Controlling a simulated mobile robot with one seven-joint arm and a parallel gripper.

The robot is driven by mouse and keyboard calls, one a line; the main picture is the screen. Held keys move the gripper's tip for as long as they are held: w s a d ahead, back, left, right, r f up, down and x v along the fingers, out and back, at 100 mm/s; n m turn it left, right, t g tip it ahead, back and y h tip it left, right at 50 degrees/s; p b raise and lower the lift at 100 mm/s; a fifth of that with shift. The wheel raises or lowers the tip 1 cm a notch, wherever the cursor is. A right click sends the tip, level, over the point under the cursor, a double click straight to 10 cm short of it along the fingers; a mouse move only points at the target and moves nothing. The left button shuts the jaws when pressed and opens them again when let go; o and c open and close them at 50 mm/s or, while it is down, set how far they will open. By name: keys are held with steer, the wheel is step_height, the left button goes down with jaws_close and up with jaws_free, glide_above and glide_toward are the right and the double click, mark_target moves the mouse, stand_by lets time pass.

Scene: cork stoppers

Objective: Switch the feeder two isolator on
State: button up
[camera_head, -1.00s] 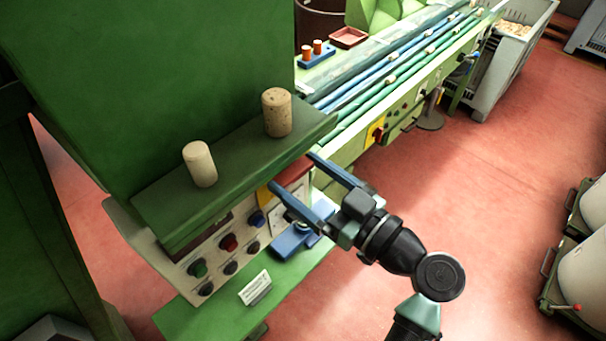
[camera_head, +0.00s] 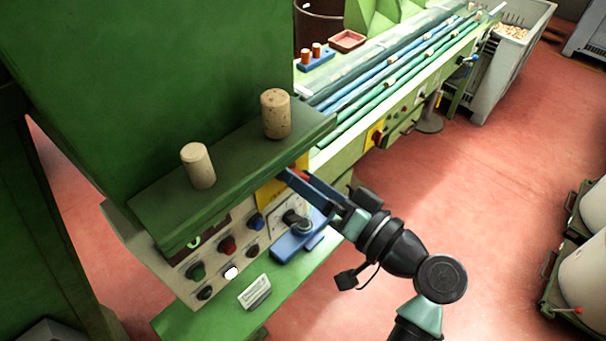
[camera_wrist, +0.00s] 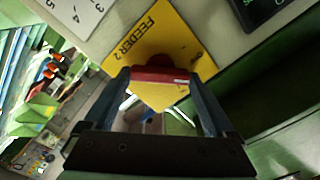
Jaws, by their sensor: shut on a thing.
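The feeder two isolator is a red handle (camera_wrist: 158,77) on a yellow plate (camera_wrist: 150,32) marked "FEEDER 2" in the wrist view. In the head view the yellow plate (camera_head: 268,193) shows on the control panel under the green ledge, and a bit of the red handle (camera_head: 304,175) shows by my fingers. My gripper (camera_head: 297,182) is shut on the red handle, with one finger on each side of it. The rolled gripper partly hides the handle in the head view. A white lamp (camera_head: 231,272) is lit on the panel, and a small display above it shows a green sign.
Two corks (camera_head: 276,113) stand on the green ledge (camera_head: 236,160) just above the panel. A black dial (camera_head: 297,219) and a blue block (camera_head: 294,246) sit below my gripper. A label stand (camera_head: 254,291) stands on the green shelf.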

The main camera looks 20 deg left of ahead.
steer(key=shift+m+p, duration=1.9)
steer(key=shift+m, duration=2.3)
steer(key=shift+f, duration=0.1)
steer(key=o, duration=1.1)
steer(key=shift+c, duration=0.2)
steer(key=b+v, duration=0.5)
steer(key=v, duration=0.8)
steer(key=shift+w, duration=0.1)
